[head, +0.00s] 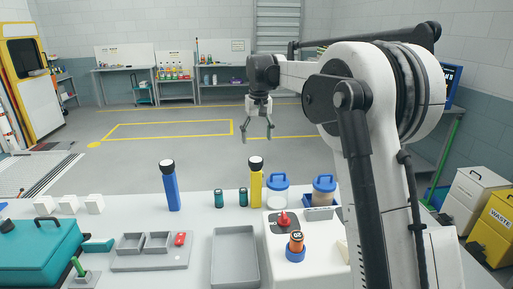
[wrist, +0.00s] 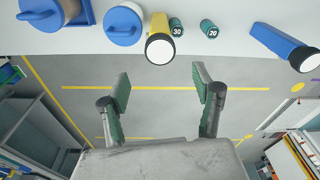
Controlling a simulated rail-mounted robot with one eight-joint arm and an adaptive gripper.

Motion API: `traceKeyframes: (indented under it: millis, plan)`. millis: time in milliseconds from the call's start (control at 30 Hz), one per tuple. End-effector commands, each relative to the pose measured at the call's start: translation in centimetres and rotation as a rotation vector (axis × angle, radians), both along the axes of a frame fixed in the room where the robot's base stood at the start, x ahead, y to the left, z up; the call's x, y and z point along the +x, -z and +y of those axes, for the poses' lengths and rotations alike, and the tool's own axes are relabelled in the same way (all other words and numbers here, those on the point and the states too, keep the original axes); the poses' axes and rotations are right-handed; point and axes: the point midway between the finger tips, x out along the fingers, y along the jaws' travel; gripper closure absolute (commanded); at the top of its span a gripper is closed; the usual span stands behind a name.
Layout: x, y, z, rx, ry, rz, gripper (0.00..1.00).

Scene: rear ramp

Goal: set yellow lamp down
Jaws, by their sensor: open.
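The yellow lamp (head: 256,182) stands upright on the white table near its far edge, with a black neck and a white round top. In the wrist view the yellow lamp (wrist: 160,44) shows at the top, just beyond my fingertips and apart from them. My gripper (head: 258,132) hangs above and beyond the far edge of the table. Its two fingers (wrist: 160,87) are spread wide with nothing between them.
A blue lamp (head: 171,187) stands to the left. Two small green cylinders (head: 219,198) (head: 243,197) stand between the lamps. Blue-lidded jars (head: 277,190) stand close on the right. A grey tray (head: 235,283) lies in front. The floor beyond the table is clear.

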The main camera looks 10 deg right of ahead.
Motion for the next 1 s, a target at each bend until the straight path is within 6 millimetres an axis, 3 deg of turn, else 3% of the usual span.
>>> traceKeyframes:
  millis: [300, 467, 733, 1000]
  plan:
    - [-0.4, -1.2, 0.0, 0.000, 0.000, -0.003, 0.37]
    - [-2.5, -2.5, 0.2, 0.000, 0.002, -0.027, 0.37]
    - [-9.9, -5.5, 0.6, -0.002, 0.012, -0.111, 0.37]
    - [-18.2, -6.5, 1.0, -0.002, 0.021, -0.198, 0.37]
